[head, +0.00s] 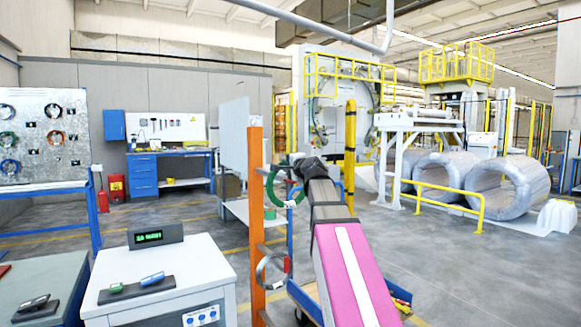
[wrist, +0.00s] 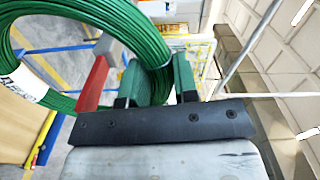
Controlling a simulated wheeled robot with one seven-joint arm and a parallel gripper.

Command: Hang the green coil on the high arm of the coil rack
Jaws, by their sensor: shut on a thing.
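The green coil (head: 271,188) hangs from my gripper (head: 300,163) in the head view, beside the upper part of the orange rack post (head: 257,230). In the wrist view the green coil (wrist: 88,103) passes between the two fingers of my gripper (wrist: 158,82), which is shut on it. The coil carries a white label at left. A stubby high arm (head: 262,171) of the rack shows by the coil's left edge. A red bar (wrist: 95,82) lies close to the left finger in the wrist view. I cannot tell whether any arm passes through the coil.
A silver coil (head: 263,273) hangs lower on the rack. A white cabinet (head: 205,262) with a display stands at left front. A pegboard with coils (head: 30,125) is at far left. Large wrapped coils (head: 505,187) lie behind a yellow rail at right.

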